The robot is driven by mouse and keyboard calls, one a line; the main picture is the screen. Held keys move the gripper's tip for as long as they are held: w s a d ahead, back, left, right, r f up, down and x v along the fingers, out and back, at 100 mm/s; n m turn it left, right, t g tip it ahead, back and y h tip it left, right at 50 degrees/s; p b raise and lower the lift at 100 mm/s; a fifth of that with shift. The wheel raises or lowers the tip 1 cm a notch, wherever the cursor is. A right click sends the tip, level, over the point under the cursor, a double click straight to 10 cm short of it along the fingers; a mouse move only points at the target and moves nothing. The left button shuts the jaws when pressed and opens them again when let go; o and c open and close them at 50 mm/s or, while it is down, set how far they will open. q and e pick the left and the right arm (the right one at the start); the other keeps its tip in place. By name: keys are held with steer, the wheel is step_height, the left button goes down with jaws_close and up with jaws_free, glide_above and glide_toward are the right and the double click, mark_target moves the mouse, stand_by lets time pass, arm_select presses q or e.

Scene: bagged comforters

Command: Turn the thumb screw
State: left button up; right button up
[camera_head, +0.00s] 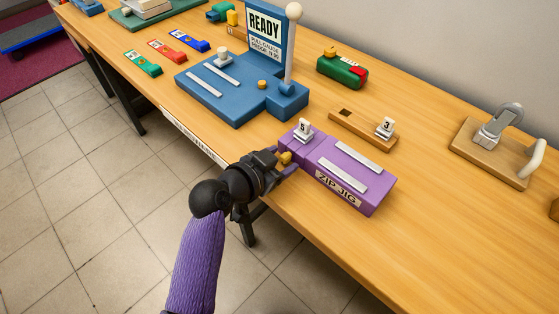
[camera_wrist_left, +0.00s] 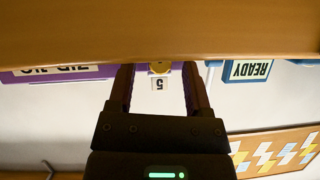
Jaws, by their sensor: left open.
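The brass thumb screw (camera_head: 285,158) sticks out of the near left end of the purple zip jig (camera_head: 330,163). In the left wrist view, which looks upside down, the screw (camera_wrist_left: 160,68) shows between the fingertips, in front of the purple jig end. My left gripper (camera_head: 286,166) is open, with its fingers on either side of the screw; I cannot tell whether they touch it. My right gripper is not in view.
The blue pull gauge (camera_head: 235,88) with its READY sign stands behind the jig. The table's front right is clear.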

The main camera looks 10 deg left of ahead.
arm_select(q)
steer(key=c, duration=0.3)
jaws_close()
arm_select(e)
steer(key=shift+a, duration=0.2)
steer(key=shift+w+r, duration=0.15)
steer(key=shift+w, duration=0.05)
arm_select(q)
steer(key=shift+r+n+g+h+p, duration=0.1)
steer(key=shift+n+g+h+p, duration=0.3)
steer(key=shift+n+p, duration=0.25)
steer(key=shift+w+a+n+g+h, duration=0.15)
steer(key=shift+n+g+h, duration=0.35)
steer(key=shift+n, duration=0.45)
steer(key=shift+n+h, duration=0.4)
steer(key=shift+n, duration=0.1)
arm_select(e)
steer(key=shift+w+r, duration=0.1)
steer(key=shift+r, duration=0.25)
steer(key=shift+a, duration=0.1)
